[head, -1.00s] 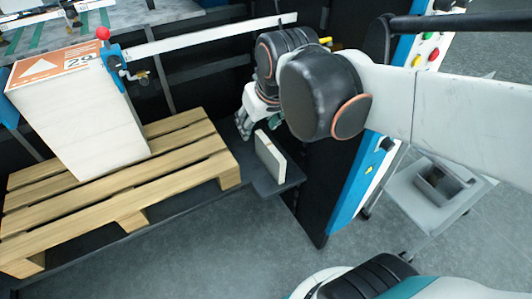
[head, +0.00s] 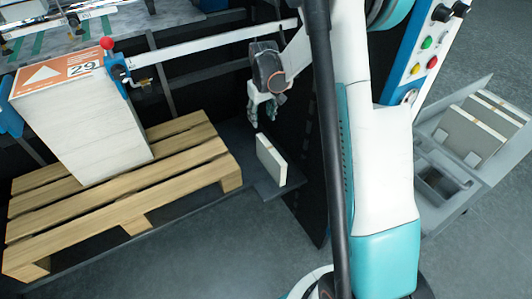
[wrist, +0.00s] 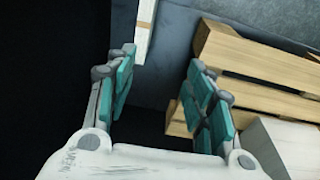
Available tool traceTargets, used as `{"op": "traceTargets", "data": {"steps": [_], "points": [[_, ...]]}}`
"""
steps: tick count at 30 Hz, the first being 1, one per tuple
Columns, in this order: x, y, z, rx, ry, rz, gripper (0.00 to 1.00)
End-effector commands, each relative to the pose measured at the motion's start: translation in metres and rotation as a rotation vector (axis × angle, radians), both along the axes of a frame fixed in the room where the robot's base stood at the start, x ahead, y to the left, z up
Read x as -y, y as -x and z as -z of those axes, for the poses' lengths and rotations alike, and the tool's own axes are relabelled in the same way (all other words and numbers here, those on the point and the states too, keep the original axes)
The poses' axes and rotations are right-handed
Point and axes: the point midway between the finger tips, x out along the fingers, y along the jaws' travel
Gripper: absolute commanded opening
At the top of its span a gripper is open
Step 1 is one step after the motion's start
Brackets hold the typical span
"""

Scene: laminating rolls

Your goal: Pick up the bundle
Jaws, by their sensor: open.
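A thin cream-white bundle (head: 270,160) stands upright on a small dark shelf (head: 285,184), to the right of the pallet. In the wrist view the bundle (wrist: 146,28) shows in part at the top edge, beyond the left finger. My gripper (head: 263,115) hangs above and slightly left of the bundle in the head view, apart from it. In the wrist view my gripper (wrist: 162,85) has its teal-padded fingers wide apart with nothing between them.
A wooden pallet (head: 120,205) bears a tall white paper stack (head: 95,135) marked 29. A blue-and-white machine panel (head: 418,50) stands at right. A grey tray cart (head: 440,215) holds similar bundles (head: 478,130). Grey floor in front is clear.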

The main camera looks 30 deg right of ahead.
Motion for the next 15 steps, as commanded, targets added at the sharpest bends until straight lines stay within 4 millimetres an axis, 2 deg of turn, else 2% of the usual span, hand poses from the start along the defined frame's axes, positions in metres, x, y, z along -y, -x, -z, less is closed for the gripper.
{"op": "traceTargets", "data": {"steps": [1, 3, 9, 15], "points": [[0.008, -0.007, 0.018, -0.017, -0.003, 0.001, 0.48], [0.018, -0.013, 0.042, -0.041, -0.008, 0.0, 0.48], [0.038, -0.021, 0.101, -0.097, -0.021, -0.004, 0.48], [0.047, -0.021, 0.131, -0.123, -0.029, -0.007, 0.48]]}}
